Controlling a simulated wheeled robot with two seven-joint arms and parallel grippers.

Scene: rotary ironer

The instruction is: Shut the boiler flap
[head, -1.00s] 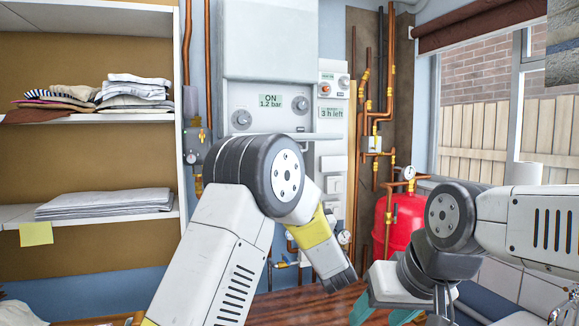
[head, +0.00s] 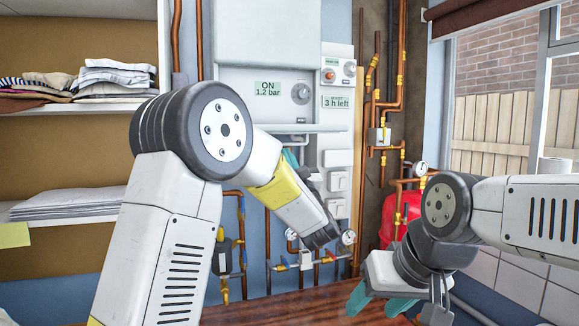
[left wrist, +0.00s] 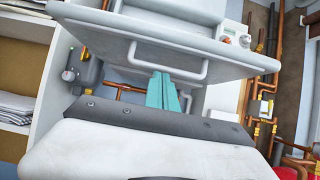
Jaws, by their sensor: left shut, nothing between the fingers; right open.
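The boiler (head: 267,35) hangs on the back wall, with its panel marked ON 1.2 bar. Its pale flap (head: 322,128) stands out from the front as a near-level plate, seen almost edge-on, so it is open. In the left wrist view the flap (left wrist: 110,42) spans the top, with a U-shaped handle (left wrist: 198,70) on it. My left gripper (head: 291,158) is shut and empty just below the flap, partly hidden by my arm. Its teal fingers (left wrist: 163,88) overlap the handle in the wrist view; I cannot tell if they touch. My right gripper (head: 380,302) is open and empty, low at right.
A control strip (head: 337,100) with a 3 h left display stands right of the boiler. Copper pipes (head: 401,70) and a red tank (head: 392,228) are farther right. Shelves with folded cloth (head: 115,78) stand left. A wooden surface (head: 270,310) lies below.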

